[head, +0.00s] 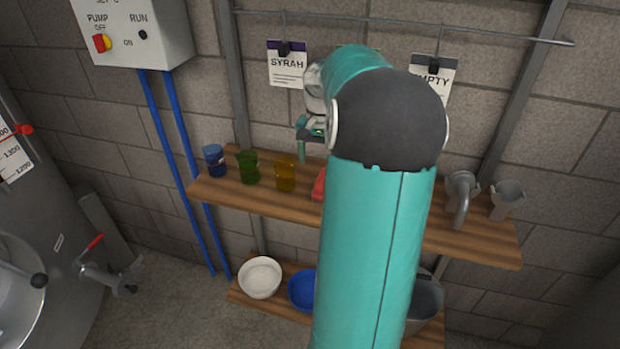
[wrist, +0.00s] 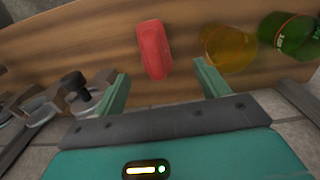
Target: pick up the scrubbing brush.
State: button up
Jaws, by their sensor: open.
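The scrubbing brush is most likely the red oblong block (wrist: 153,50) lying on the wooden shelf in the wrist view; its bristles cannot be made out. In the head view only a small red part (head: 319,186) shows beside my arm, which hides the rest. My gripper (wrist: 161,69) is open and empty, its two fingers spread to either side of the red block's near end in the picture, apart from it. In the head view my gripper (head: 302,158) shows partly, above the shelf.
On the upper shelf (head: 225,195) stand an amber cup (head: 285,175), a green cup (head: 248,167) and a blue cup (head: 214,160). Grey metal fittings (head: 461,195) stand at its right. Tags hang from a rail (head: 400,22). A lower shelf holds a white bowl (head: 260,277).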

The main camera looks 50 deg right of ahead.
jog(key=shift+s+d+f, duration=0.35)
jog(key=shift+d+f, duration=0.05)
jog(key=shift+d, duration=0.25)
notch_tip(320, 180, down, 3)
jog(key=shift+r, duration=0.2)
jog(key=shift+w+f, duration=0.1)
jog(key=shift+f, duration=2.25)
jog(key=c, duration=1.1)
jog(key=shift+r, duration=0.1)
